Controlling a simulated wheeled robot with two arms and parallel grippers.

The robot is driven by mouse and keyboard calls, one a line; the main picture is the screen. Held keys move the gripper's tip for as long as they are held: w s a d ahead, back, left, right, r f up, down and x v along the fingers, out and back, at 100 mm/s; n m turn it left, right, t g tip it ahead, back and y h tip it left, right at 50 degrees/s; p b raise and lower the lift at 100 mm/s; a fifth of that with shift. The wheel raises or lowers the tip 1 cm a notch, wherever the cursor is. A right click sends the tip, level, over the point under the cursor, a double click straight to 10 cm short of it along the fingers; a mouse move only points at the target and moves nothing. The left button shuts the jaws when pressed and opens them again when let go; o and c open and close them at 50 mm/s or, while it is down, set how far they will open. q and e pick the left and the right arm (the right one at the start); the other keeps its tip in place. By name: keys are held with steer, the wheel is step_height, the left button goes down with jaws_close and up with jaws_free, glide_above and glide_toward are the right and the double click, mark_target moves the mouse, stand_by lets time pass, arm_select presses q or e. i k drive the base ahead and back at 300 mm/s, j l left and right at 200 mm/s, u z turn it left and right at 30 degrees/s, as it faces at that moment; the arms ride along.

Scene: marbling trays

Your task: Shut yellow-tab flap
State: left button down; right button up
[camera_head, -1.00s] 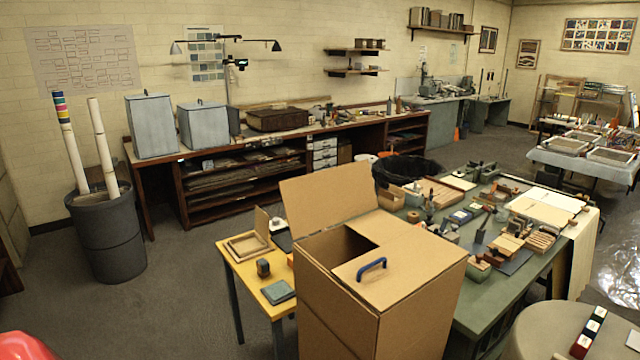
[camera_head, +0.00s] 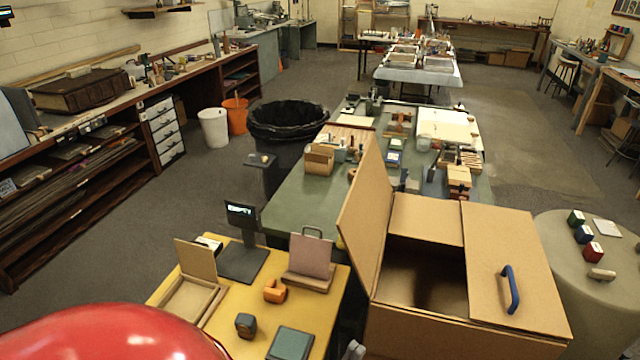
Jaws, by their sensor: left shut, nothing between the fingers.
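A large cardboard box (camera_head: 430,325) stands at the lower right. Its left flap (camera_head: 368,205) stands up, open and tilted a little outward. A small yellow spot (camera_head: 340,242) at that flap's outer edge looks like its tab. The box's right-hand panel (camera_head: 505,265) lies flat, with a blue handle (camera_head: 511,289) on it. The dark opening lies between the flap and this panel. The tip of my left gripper (camera_head: 353,350) shows at the bottom edge, left of the box and below the flap, shut and empty, mostly cut off. My right gripper is not in view.
A green worktable (camera_head: 290,210) is behind. A round table (camera_head: 570,235) with small blocks is at right.

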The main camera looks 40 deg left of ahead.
mark_target(361, 223)
steer(key=k+j, duration=0.1)
steer(key=j, duration=0.35)
steer(key=k+j+z, duration=0.15)
steer(key=j, duration=0.25)
steer(key=k+j, duration=0.1)
steer(key=j, duration=0.35)
steer(key=k+j+z, duration=0.1)
steer(key=j, duration=0.3)
steer(key=k+j, duration=0.2)
steer(key=j, duration=0.2)
steer(key=z, duration=0.05)
